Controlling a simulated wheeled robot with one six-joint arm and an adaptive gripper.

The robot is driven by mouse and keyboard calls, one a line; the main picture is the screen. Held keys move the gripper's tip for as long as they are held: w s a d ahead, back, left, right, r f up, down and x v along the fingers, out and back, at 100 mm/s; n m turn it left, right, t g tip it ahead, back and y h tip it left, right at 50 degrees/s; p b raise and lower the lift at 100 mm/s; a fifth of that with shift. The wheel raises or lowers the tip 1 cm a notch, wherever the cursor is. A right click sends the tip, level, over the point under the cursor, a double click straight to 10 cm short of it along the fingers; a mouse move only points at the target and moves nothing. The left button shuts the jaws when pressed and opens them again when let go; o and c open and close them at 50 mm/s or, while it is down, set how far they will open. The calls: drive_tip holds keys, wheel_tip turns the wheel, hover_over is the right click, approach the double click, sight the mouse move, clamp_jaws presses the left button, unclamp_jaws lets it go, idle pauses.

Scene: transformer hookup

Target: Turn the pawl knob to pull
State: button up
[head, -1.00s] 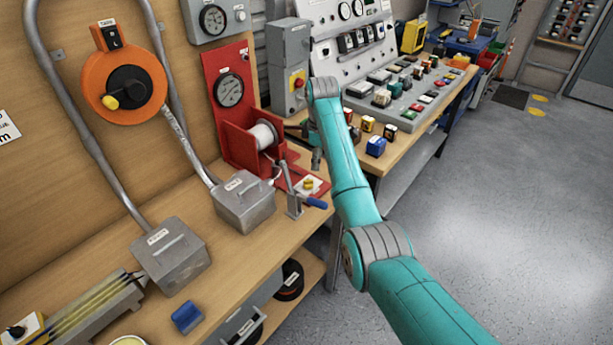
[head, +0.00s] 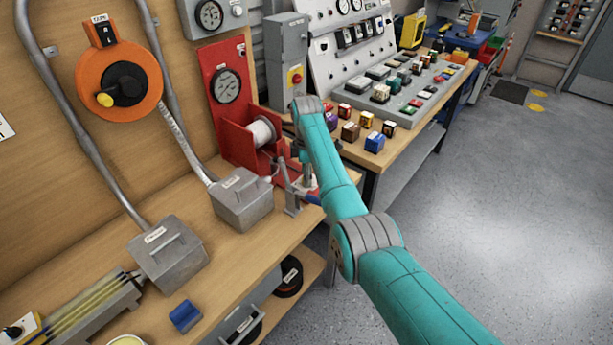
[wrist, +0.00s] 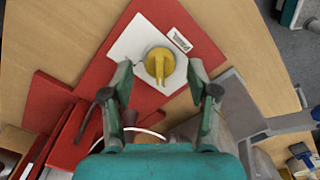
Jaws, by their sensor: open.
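In the wrist view the yellow pawl knob (wrist: 158,65) sits on a white plate (wrist: 128,45) fixed to a red base (wrist: 90,70). The knob's grip bar points toward the bottom of the picture. My gripper (wrist: 160,78) is open, with one finger on each side of the knob's lower part; no contact shows, and I cannot tell the height gap. In the head view my gripper (head: 305,172) is over the red winch's (head: 238,140) base, and the knob is hidden behind it.
A grey box (head: 243,200) stands on the bench at the front left. Small coloured blocks (head: 374,142) lie to the right.

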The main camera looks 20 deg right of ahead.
drive_tip(key=shift+f, duration=0.4)
drive_tip(key=shift+c, duration=0.2)
clamp_jaws()
